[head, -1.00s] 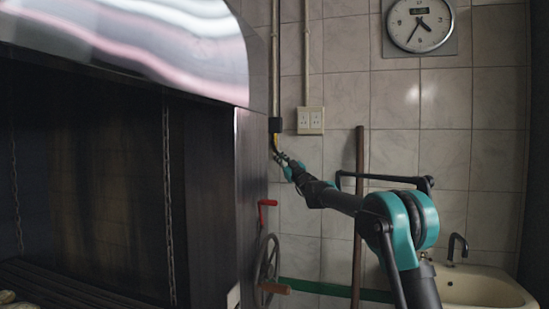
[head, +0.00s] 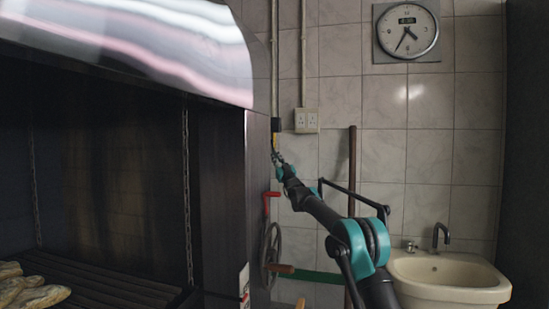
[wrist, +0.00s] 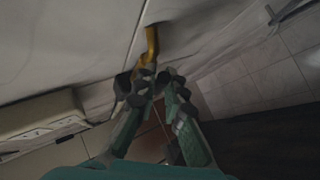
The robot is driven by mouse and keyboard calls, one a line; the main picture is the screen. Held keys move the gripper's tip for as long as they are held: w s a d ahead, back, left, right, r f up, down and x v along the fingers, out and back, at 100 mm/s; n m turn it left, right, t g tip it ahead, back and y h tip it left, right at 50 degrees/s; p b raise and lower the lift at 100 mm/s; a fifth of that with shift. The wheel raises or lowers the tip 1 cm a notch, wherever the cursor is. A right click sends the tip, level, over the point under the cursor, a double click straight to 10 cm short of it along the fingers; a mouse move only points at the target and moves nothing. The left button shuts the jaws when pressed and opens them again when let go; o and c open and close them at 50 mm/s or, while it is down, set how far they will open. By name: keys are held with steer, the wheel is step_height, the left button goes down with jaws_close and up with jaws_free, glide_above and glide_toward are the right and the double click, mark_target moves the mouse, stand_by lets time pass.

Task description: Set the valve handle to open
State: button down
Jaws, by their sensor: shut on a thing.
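The yellow valve handle (head: 274,140) sits below a black fitting at the lower end of a wall pipe, just beyond the grill's right side. In the wrist view the handle (wrist: 152,44) is a curved yellow-orange bar whose near end reaches my fingertips. My gripper (wrist: 154,86) is shut on this end, with its dark, jointed fingers on either side. In the head view my gripper (head: 278,158) is small, just under the handle. The handle's gripped end is partly hidden by the fingers, and the valve body is not clear.
A sink (head: 450,275) stands at right; a brown upright pole (head: 351,200) is behind my arm.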

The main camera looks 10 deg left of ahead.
steer(key=c, duration=1.6)
jaws_free()
steer(key=v, duration=1.2)
